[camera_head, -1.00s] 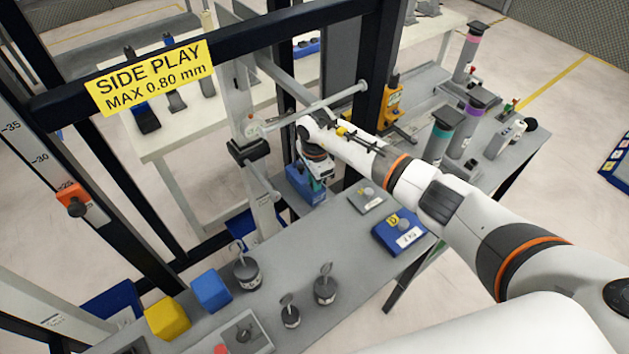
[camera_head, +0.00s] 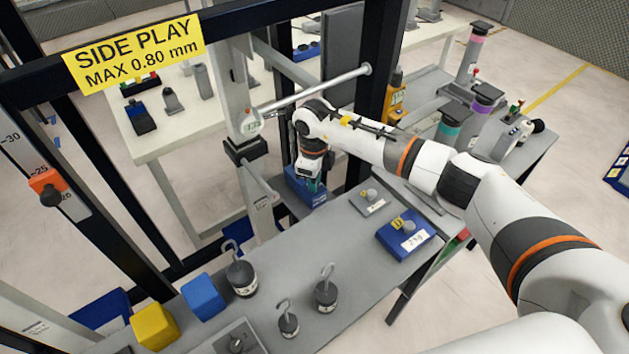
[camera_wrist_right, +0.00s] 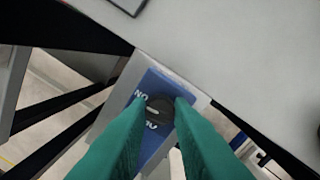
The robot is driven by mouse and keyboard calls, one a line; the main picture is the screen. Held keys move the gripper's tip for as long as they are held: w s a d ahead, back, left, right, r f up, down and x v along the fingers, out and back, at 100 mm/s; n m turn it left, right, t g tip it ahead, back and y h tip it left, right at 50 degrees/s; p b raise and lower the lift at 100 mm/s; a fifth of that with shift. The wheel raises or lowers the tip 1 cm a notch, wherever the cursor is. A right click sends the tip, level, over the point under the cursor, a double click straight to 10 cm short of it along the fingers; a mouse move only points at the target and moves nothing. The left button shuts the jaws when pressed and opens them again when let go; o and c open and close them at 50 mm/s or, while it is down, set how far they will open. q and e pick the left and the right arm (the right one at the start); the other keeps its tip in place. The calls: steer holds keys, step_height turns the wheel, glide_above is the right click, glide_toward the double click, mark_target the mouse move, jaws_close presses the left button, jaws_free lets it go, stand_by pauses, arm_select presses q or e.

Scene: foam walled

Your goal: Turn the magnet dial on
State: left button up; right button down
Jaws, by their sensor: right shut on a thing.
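The magnet dial (camera_wrist_right: 158,113) is a dark round knob with a pale mark, on a blue block (camera_wrist_right: 143,140) with white lettering. One label reads ON, upside down in the right wrist view; the other is partly hidden. The teal fingers of my right gripper (camera_wrist_right: 157,107) are shut on the dial, one on each side. In the head view the blue block (camera_head: 303,189) stands at the bench's far edge, under my right gripper (camera_head: 314,184), which mostly hides its top. My left gripper is out of view.
A dial gauge (camera_head: 250,124) on a post stands left of my right gripper. A dark frame post (camera_head: 376,95) rises close behind my arm. Hooked weights (camera_head: 326,291) and a blue case (camera_head: 404,240) stand nearer on the bench (camera_head: 300,250).

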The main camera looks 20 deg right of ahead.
steer(key=shift+m, duration=0.5)
steer(key=c, duration=1.3)
jaws_free()
steer(key=shift+r, duration=0.1)
step_height(320, 180, up, 12)
steer(key=b, duration=0.3)
steer(key=shift+a, duration=0.15)
steer(key=shift+s, duration=0.15)
